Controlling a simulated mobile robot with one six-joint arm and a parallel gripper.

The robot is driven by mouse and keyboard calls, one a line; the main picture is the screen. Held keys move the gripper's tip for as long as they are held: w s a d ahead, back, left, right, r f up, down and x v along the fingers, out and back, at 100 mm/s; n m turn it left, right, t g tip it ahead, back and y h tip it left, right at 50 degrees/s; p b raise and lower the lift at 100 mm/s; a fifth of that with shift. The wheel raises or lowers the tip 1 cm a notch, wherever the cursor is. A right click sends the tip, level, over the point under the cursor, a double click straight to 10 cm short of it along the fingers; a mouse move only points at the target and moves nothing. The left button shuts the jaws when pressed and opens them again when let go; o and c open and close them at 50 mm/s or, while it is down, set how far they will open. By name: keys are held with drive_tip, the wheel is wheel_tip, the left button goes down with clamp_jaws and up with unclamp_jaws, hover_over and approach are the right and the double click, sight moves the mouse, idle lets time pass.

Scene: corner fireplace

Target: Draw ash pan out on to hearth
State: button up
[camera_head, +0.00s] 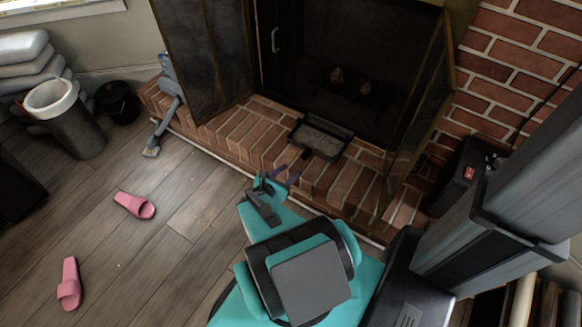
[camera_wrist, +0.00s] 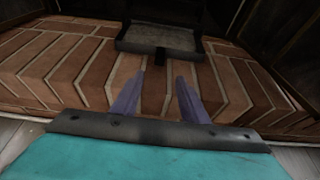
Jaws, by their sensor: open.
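The ash pan (camera_head: 320,138) is a dark shallow tray with grey ash in it. It sits on the brick hearth (camera_head: 270,125) in front of the firebox opening, its short dark handle pointing toward the front edge. In the wrist view the ash pan (camera_wrist: 163,38) is at the top centre, with its handle (camera_wrist: 160,56) facing me. My gripper (camera_head: 272,184) is over the front of the hearth, short of the handle. In the wrist view my gripper (camera_wrist: 160,84) is open and empty, its two purple fingers apart, with the handle beyond the gap between them.
Glass fireplace doors stand open at left (camera_head: 205,60) and right (camera_head: 425,110). A grey-blue vacuum-like tool (camera_head: 168,100) leans at the hearth's left. Pink slippers (camera_head: 135,205) lie on the wood floor. A bin (camera_head: 70,120) and a black bucket (camera_head: 117,102) stand at left.

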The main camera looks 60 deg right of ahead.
drive_tip(key=shift+a+r, duration=0.2)
drive_tip(key=shift+a, duration=0.2)
idle(0.3)
drive_tip(key=w+a+r+t+y+p, duration=0.1)
drive_tip(key=w+a+r+p, duration=0.7)
drive_tip(key=a+p, duration=0.2)
drive_tip(key=s+a+m+g+y+p, duration=0.2)
drive_tip(key=a+m, duration=0.4)
drive_tip(key=a, duration=0.4)
drive_tip(key=s+a+m+g+y+p, duration=0.2)
drive_tip(key=s+a+m+y, duration=0.3)
drive_tip(key=a, duration=0.5)
drive_tip(key=s+a+f+m+g+y+p, duration=0.1)
drive_tip(key=s+a+m+g+y+p, duration=0.1)
drive_tip(key=s+a+m+y, duration=0.2)
drive_tip(key=a+m+y, duration=0.1)
drive_tip(key=a+m, duration=0.2)
drive_tip(key=a, duration=0.3)
drive_tip(key=shift+y+p, duration=0.3)
drive_tip(key=shift+p, duration=0.1)
